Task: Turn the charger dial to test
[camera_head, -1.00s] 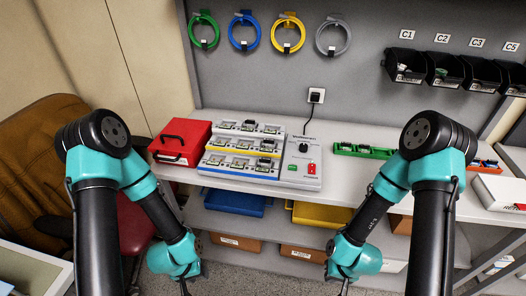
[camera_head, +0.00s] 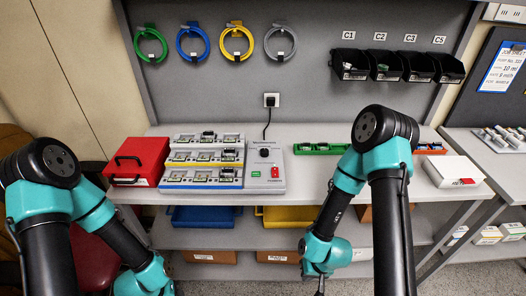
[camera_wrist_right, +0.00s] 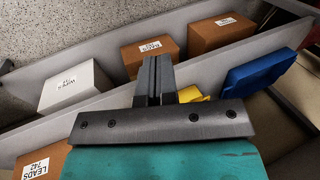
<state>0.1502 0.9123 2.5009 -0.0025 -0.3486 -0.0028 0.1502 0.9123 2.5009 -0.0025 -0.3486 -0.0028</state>
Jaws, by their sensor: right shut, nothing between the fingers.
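The dial's setting is too small to read. My right gripper (camera_head: 320,287) hangs low in front of the bench, below and right of the charger, apart from it. In the right wrist view its fingers (camera_wrist_right: 154,75) are together and empty, with lower-shelf boxes beyond. My left arm shows at the lower left of the head view; its gripper is out of frame.
Battery racks (camera_head: 203,160) adjoin the charger's left side, with a red case (camera_head: 137,161) further left. A green tray (camera_head: 318,148) lies to the right, partly behind my right arm. A black cord runs from the charger to a wall socket (camera_head: 271,101). Blue and yellow bins sit underneath.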

